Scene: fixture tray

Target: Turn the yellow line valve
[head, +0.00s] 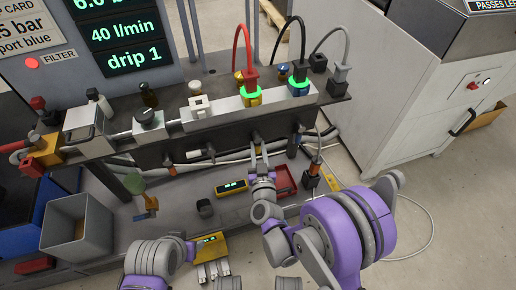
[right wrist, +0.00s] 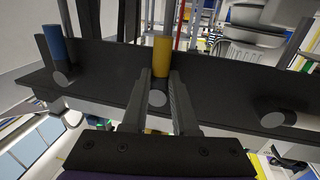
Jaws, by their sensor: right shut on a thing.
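The yellow line is marked by a yellow collar (head: 251,98) under a red plug with a lit green ring, on the manifold in the head view. My right gripper (head: 258,148) reaches up to the front of the dark rail below that collar. In the right wrist view its fingers (right wrist: 160,88) are shut around the small grey valve knob (right wrist: 157,98), with a yellow cylinder (right wrist: 161,56) just behind. The fingers partly hide the valve.
A blue-collared line (head: 299,90) with a black plug stands right of the yellow one, also ringed green. A yellow device (head: 231,187) and a red tray (head: 285,181) lie on the lower shelf. A grey bin (head: 76,226) stands at left. Hoses run under the rail.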

